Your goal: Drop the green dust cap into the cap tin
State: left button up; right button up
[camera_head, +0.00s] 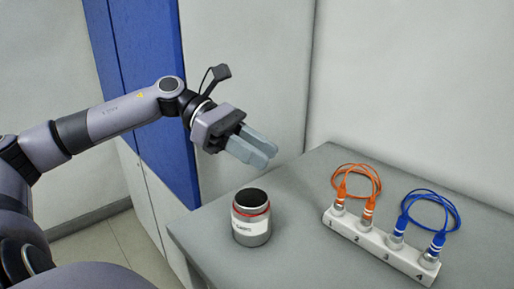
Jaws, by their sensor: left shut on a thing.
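The cap tin (250,228) is a small grey cylinder with a red band, a white label and a dark round top. It stands upright near the left end of the bench. My left gripper (259,154) is above the tin in the picture, apart from it, its fingers pointing right and down. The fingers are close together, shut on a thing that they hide. No green shows anywhere, so the green dust cap is not visible; it is most likely the thing between the fingers. My right gripper is not in view.
A white numbered strip (367,245) stands on the grey bench (300,190) to the right. An orange cable (358,168) and a blue cable (434,195) loop between its sockets. The bench between tin and strip is clear. A pale wall is behind.

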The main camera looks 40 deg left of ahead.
aim_at(251, 210)
pick_arm(q)
notch_tip(251, 210, down, 3)
jog(key=shift+b, duration=1)
jog(key=o, duration=1.1)
